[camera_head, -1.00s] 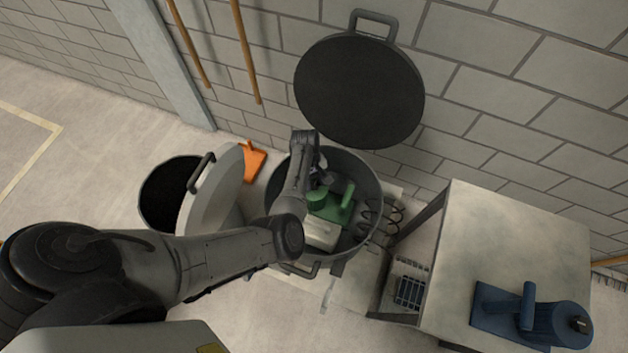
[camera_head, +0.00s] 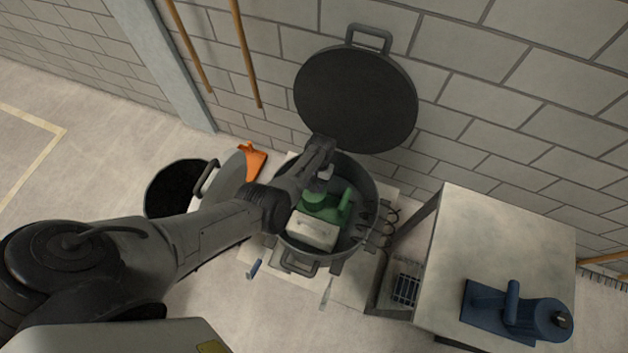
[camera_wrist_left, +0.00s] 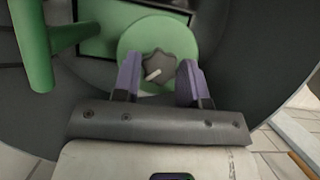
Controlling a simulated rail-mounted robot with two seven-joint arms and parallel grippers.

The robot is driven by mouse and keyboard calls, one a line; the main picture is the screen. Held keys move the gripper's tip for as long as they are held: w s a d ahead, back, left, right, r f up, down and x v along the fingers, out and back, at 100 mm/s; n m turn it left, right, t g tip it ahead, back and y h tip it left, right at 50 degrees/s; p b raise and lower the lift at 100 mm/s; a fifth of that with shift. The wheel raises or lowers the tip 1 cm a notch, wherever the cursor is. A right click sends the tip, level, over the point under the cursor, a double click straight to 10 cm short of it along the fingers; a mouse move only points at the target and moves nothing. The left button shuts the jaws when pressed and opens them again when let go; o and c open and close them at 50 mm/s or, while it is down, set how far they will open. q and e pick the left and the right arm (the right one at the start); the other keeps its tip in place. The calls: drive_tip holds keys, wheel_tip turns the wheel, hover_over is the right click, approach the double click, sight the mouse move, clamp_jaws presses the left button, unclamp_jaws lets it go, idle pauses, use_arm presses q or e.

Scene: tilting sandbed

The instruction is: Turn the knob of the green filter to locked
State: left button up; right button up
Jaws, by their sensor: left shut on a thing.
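The green filter (camera_head: 322,203), with an upright green handle (camera_head: 345,206), sits inside a round grey vessel (camera_head: 376,190). In the left wrist view its round green housing (camera_wrist_left: 126,46) carries a dark lobed knob (camera_wrist_left: 165,62) with a pale pointer mark aimed to the lower left. My left gripper (camera_wrist_left: 158,78) reaches in from the vessel's back left, its purple fingers on either side of the knob, shut on it. In the head view the arm partly covers the vessel, and the knob cannot be made out. My right gripper is out of view.
The vessel's dark lid (camera_head: 355,92) stands open against the wall. A table (camera_head: 500,235) at right carries a blue filter (camera_head: 490,305).

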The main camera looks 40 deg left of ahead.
use_arm(q)
drive_tip(key=m+y, duration=0.1)
drive_tip(key=m, duration=0.1)
drive_tip(key=m+p, duration=0.1)
drive_tip(key=m, duration=0.1)
drive_tip(key=shift+d+r+m+y, duration=0.1)
drive_tip(key=shift+d+m+y, duration=0.05)
drive_tip(key=shift+m+y, duration=0.2)
drive_tip(key=shift+d+m+y+p, duration=0.15)
drive_tip(key=shift+m+y+p, duration=0.65)
drive_tip(key=shift+m, duration=1.45)
drive_tip(key=o, duration=0.9)
drive_tip(key=shift+o, duration=0.2)
drive_tip(key=p+v, duration=0.5)
drive_tip(key=v, duration=0.8)
drive_tip(key=shift+d+r+p, duration=0.25)
drive_tip(key=shift+r+p, duration=0.05)
drive_tip(key=shift+p, duration=0.05)
drive_tip(key=shift+w, duration=0.1)
